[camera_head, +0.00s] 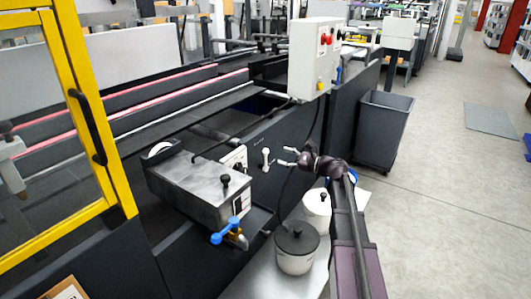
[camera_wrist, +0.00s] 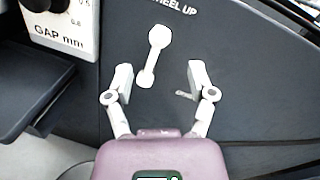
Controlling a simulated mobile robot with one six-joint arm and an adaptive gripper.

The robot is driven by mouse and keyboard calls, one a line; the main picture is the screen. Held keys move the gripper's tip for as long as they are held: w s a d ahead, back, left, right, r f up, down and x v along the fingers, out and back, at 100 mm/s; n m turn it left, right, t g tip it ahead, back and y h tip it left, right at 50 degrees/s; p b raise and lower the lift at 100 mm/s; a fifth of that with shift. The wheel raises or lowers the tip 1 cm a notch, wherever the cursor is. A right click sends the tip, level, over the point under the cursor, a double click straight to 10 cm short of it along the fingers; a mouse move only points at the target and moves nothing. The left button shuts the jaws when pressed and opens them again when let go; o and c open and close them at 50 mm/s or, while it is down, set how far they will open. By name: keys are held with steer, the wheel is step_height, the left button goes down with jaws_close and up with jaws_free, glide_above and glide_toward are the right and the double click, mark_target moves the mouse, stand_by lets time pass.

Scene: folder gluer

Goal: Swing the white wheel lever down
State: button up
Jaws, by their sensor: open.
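The white wheel lever (camera_head: 266,158) is on the dark side panel of the machine. In the wrist view the lever (camera_wrist: 152,58) points up and leans slightly right, with its wide end at the top below lettering ending in "EEL UP". My gripper (camera_head: 285,157) is to the right of the lever in the head view. In the wrist view my gripper (camera_wrist: 161,78) is open and empty, with one finger on each side of the lever's lower end. The fingers appear apart from the lever; the exact distance to the panel cannot be told.
A white "GAP mm" dial plate (camera_wrist: 62,22) is left of the lever. A metal box (camera_head: 200,185) with a blue-handled valve (camera_head: 228,232) juts out at left. White pots (camera_head: 296,250) stand below my arm.

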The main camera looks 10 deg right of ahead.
mark_target(265, 150)
steer(key=shift+x, duration=3.9)
steer(key=shift+c, duration=0.2)
jaws_close()
steer(key=shift+a, duration=0.1)
